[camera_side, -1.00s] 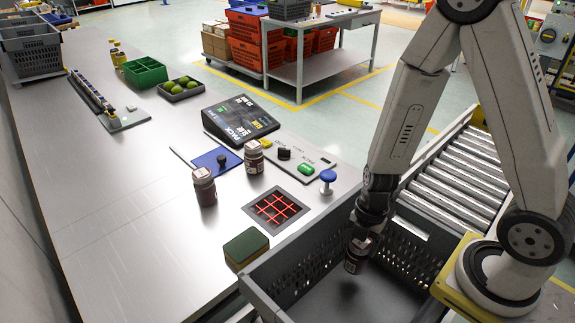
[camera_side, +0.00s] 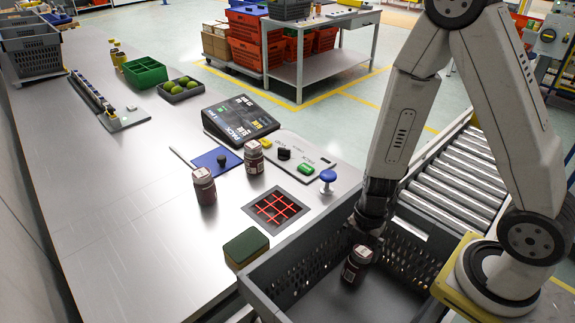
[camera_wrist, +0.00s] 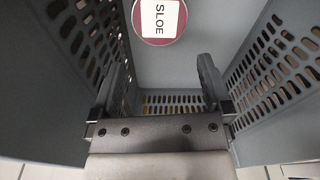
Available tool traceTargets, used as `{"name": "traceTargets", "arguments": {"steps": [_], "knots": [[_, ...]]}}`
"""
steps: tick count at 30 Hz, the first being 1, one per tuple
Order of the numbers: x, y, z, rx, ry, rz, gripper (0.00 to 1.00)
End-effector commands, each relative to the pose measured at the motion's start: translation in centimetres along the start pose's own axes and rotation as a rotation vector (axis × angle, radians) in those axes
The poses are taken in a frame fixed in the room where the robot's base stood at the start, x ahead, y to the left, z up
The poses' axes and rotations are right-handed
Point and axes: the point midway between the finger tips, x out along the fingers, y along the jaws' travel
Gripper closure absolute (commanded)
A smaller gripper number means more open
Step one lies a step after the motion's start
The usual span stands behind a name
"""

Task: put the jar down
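A dark jar (camera_side: 356,266) stands upright in the grey tote (camera_side: 281,268), seemingly on its floor. In the wrist view its round lid, the jar's maroon-rimmed label reading SLOE (camera_wrist: 159,18), shows at the top edge. My gripper (camera_wrist: 165,62) is open; its two fingers are spread, with a gap between them and the lid. In the side view my gripper (camera_side: 369,232) is inside the tote, just above the jar. The fingertips are hard to make out there.
Two similar jars (camera_side: 204,186) (camera_side: 254,157) stand on the steel bench, left of the tote. A green-topped sponge block (camera_side: 246,247) sits near the tote's wall. The tote's perforated walls surround my gripper; a roller conveyor (camera_side: 458,180) lies behind.

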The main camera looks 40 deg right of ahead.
Motion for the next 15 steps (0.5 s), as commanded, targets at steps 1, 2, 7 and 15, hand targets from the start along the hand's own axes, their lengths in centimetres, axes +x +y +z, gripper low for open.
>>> {"name": "traceTargets", "arguments": {"steps": [1, 2, 7, 15], "knots": [[-0.01, 0.00, 0.00, 0.000, 0.000, 0.000, 0.00], [-0.01, 0.00, 0.00, 0.000, 0.000, 0.000, 0.00], [-0.04, 0.00, -0.01, 0.000, 0.000, 0.000, 0.00], [-0.48, 0.02, -0.09, -0.001, 0.002, 0.002, 0.00]]}}
